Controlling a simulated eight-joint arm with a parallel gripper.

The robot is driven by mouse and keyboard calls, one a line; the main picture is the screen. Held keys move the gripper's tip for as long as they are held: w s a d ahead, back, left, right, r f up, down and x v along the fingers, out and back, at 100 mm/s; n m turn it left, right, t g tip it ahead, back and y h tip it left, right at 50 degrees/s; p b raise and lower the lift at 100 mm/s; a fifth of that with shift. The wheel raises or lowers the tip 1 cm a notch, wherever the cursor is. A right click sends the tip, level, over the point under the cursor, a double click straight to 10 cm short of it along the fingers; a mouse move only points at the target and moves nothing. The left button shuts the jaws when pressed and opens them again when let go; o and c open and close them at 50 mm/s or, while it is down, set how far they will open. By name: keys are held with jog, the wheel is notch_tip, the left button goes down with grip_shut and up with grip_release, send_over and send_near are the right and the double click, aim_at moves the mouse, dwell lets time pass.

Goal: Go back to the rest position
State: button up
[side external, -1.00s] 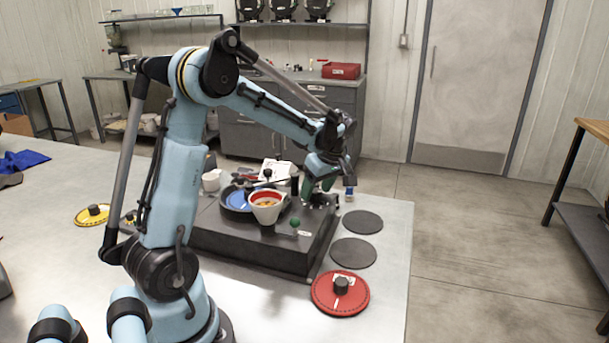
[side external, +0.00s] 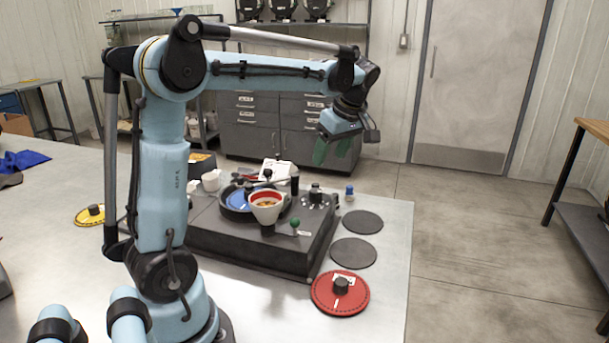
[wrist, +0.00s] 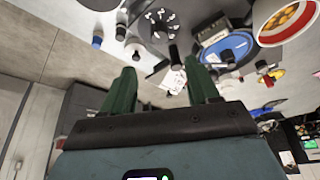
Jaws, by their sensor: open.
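My gripper (side external: 332,152) is open and empty, with its green fingers raised well above the table beyond the seed meter. Its two green fingers also show apart in the wrist view (wrist: 162,88), with nothing between them. The seed meter (side external: 262,256) is a dark grey box on the table. It bears a white hopper cup (side external: 266,214) with a red inner rim and orange seeds inside, a blue disc (side external: 238,199), a green-topped lever (side external: 294,223) and a dial with a black knob (side external: 315,194). The cup (wrist: 284,20) and dial (wrist: 158,22) also show in the wrist view.
A red disc (side external: 323,297) with a black knob lies at the table's front right. Two dark round pads (side external: 353,252) lie behind it. A yellow disc (side external: 85,219) lies at the left. A small blue-capped item (side external: 349,194) stands near the back right edge. Air around my gripper is clear.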

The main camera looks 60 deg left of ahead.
jog(key=s+d+f+m+t+h, duration=0.2)
jog(key=s+d+f+m+t, duration=0.1)
jog(key=d+m, duration=0.6)
jog(key=s+d+f+m+t+h, duration=0.2)
jog(key=s+d+m+t, duration=0.3)
jog(key=d+m, duration=0.5)
jog(key=shift+s+d+f+m, duration=0.2)
jog(key=shift+s+f+m, duration=0.15)
jog(key=shift+f+m, duration=0.3)
